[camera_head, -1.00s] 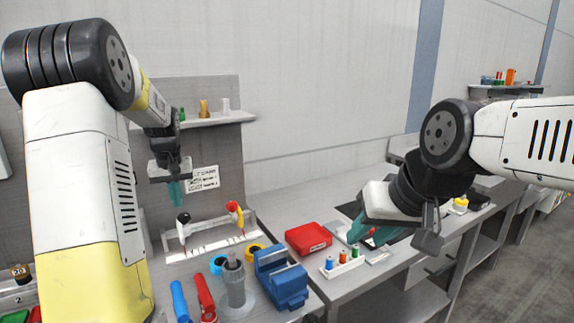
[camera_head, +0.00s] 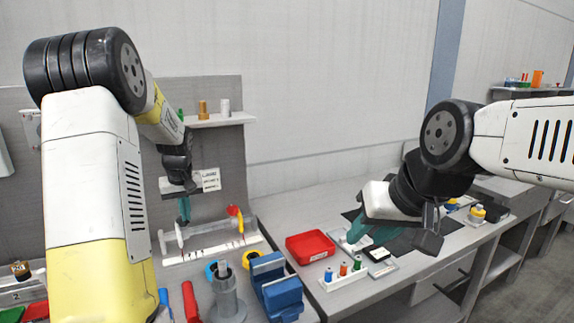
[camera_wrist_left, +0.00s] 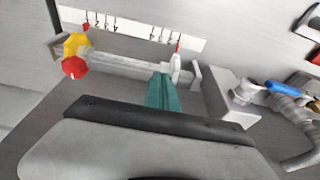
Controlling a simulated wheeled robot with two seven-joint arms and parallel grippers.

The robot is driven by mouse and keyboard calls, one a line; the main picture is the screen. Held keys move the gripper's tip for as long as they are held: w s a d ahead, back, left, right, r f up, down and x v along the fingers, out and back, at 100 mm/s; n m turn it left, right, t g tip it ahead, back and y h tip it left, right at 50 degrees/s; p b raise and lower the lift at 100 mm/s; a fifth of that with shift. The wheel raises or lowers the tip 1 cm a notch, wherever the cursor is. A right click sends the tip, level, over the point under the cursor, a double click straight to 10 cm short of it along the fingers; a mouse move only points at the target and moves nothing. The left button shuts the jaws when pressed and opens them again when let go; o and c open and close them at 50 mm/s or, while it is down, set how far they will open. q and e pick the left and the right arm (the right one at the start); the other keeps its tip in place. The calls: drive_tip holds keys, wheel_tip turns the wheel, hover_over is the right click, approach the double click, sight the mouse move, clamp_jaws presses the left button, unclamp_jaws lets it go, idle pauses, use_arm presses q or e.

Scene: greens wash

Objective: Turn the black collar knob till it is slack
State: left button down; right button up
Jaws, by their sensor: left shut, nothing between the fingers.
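My left gripper (camera_head: 184,216) is shut and empty, pointing down at the left end of a pale horizontal bar on the workbench. The black collar knob, at that end of the bar, is hidden behind the fingers now. A white collar (camera_head: 179,235) shows just below the fingertips, and also beside them in the left wrist view (camera_wrist_left: 176,68). The teal fingers (camera_wrist_left: 163,92) overlap the bar there; I cannot tell whether they touch the knob. A yellow and red knob (camera_head: 236,215) sits on the bar's other end. My right gripper (camera_head: 367,236) hangs over the bench at right, its fingers seemingly apart.
A blue vise (camera_head: 277,285) and a grey stand (camera_head: 226,298) are in front of the bar. A red tray (camera_head: 310,247) and a white rack of small bottles (camera_head: 343,275) lie to the right. A label card (camera_head: 211,179) hangs on the panel behind.

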use_arm(q)
drive_tip(key=shift+f, duration=1)
drive_tip(key=shift+w+a, duration=0.1)
drive_tip(key=shift+a, duration=0.05)
drive_tip(key=shift+s+a, duration=0.25)
drive_tip(key=shift+a, duration=0.2)
drive_tip(key=shift+s+a+r, duration=0.1)
drive_tip(key=shift+s+a, duration=0.05)
drive_tip(key=shift+a, duration=0.4)
drive_tip(key=shift+s, duration=0.2)
idle(0.3)
drive_tip(key=shift+s, duration=0.15)
drive_tip(key=v, duration=0.3)
drive_tip(key=w+v, duration=0.1)
drive_tip(key=v, duration=0.1)
drive_tip(key=shift+r, duration=0.55)
